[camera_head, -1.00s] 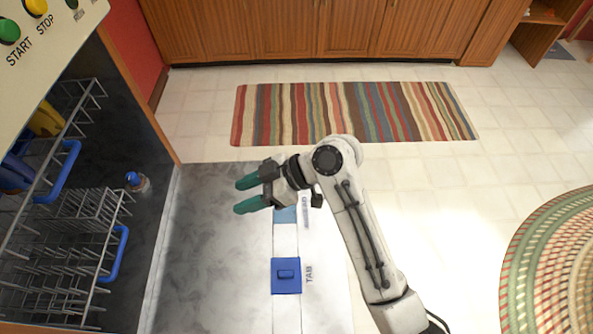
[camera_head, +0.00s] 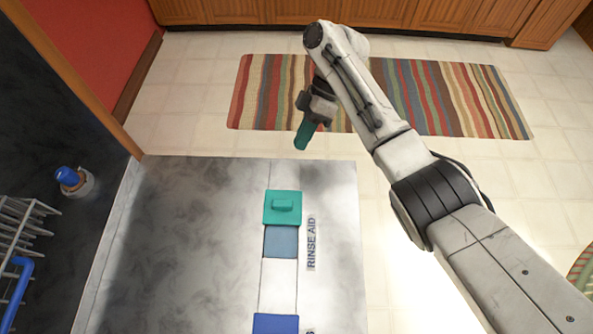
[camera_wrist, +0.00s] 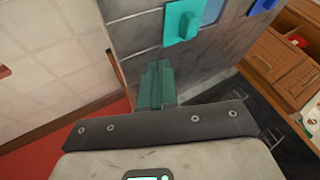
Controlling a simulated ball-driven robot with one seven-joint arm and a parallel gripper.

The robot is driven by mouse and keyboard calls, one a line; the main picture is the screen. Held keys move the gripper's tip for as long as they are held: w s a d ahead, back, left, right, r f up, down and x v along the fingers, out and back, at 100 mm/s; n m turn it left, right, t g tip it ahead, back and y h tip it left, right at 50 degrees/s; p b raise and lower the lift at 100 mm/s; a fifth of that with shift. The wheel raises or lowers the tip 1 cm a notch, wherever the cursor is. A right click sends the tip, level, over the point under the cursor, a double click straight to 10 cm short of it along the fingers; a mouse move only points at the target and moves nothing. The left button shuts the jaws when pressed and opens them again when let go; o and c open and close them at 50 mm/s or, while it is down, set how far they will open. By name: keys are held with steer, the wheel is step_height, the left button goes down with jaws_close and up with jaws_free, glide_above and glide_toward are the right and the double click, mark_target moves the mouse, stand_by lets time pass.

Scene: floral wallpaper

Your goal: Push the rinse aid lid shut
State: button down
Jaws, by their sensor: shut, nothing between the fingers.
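The rinse aid lid (camera_head: 283,207) is a teal square with a raised knob, on the strip along the lowered dishwasher door (camera_head: 190,230). It lies beside a blue-grey square recess (camera_head: 281,242), which is uncovered; the "RINSE AID" label is to the recess's right. My gripper (camera_head: 302,141) is shut and empty, its teal fingers pointing down beyond the door's far edge and apart from the lid. In the wrist view, the closed fingers (camera_wrist: 157,68) show below the lid (camera_wrist: 180,24), with a gap between them.
A blue lid (camera_head: 276,323) sits nearer on the same strip. A rack (camera_head: 15,240) and a blue-capped part (camera_head: 72,180) are at left inside the dishwasher. A striped rug (camera_head: 440,98) lies on the floor beyond. The door's left half is clear.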

steer(key=b, duration=0.1)
glide_toward(286, 193)
steer(key=a+f, duration=0.1)
steer(key=f, duration=0.1)
steer(key=a+f, duration=0.2)
steer(key=shift+s+a, duration=0.15)
steer(key=shift+a, duration=0.1)
steer(key=s, duration=0.2)
steer(key=shift+s+a, duration=0.1)
steer(key=shift+s, duration=1)
